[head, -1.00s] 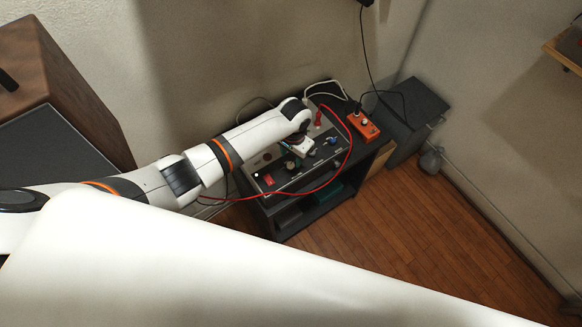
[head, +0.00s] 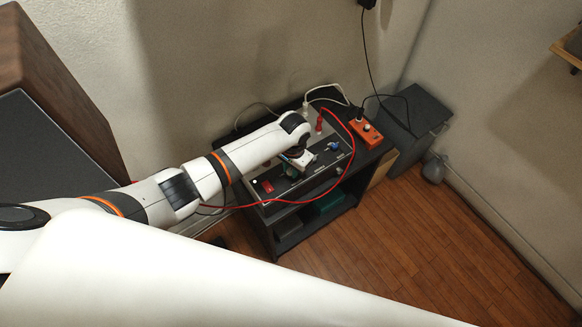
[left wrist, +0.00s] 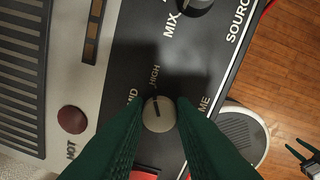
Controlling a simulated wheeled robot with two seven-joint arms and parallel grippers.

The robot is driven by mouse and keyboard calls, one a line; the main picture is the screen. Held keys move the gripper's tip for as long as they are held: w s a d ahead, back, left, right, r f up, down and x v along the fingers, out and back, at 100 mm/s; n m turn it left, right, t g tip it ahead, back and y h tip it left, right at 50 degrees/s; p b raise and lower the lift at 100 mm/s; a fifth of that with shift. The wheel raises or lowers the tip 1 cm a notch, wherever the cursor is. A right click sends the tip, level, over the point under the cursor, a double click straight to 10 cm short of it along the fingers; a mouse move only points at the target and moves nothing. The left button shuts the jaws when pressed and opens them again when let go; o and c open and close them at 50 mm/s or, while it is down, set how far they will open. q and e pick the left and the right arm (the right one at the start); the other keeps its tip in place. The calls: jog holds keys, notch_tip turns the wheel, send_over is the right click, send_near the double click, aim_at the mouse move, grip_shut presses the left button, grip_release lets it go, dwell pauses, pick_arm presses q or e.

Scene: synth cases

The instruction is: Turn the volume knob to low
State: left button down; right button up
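The volume knob (left wrist: 158,115) is a small pale round knob with a dark pointer line. It sits on the black panel (left wrist: 125,60) of an amplifier in the left wrist view. The line points roughly up, slightly left, near the HIGH label; MID is partly hidden, and the low mark is hidden. My left gripper (left wrist: 160,103) has dark green fingers flush against both sides of the knob. In the head view the left gripper (head: 290,169) is over the amplifier (head: 322,160), and its wrist hides the knob.
A red cable (head: 240,206) loops beside my arm and over the amplifier. An orange box (head: 366,131) stands at the right end of the dark shelf unit (head: 290,236). A MIX knob (left wrist: 197,3) and a red round button (left wrist: 72,119) are near the fingers.

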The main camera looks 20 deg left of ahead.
pick_arm(q)
jog(key=shift+r+n+p, duration=0.15)
jog(key=shift+n+p, duration=0.75)
jog(key=shift+p, duration=0.1)
jog(key=n+p, duration=0.2)
jog(key=shift+n, duration=0.3)
jog(key=n+p, duration=0.1)
jog(key=n, duration=0.1)
jog(key=shift+n+p, duration=0.3)
jog(key=shift+n, duration=0.1)
jog(key=n+p, duration=0.1)
jog(key=n, duration=0.1)
jog(key=shift+n, duration=0.3)
jog(key=n+p, duration=0.1)
jog(key=n, duration=0.2)
jog(key=shift+n+g, duration=0.3)
jog(key=n, duration=0.3)
jog(key=shift+n+p, duration=0.3)
jog(key=shift+p, duration=0.05)
jog(key=n, duration=0.3)
jog(key=shift+n, duration=0.3)
jog(key=shift+a+f+n, duration=0.1)
jog(key=shift+f+n, duration=0.1)
jog(key=shift+n, duration=1.4)
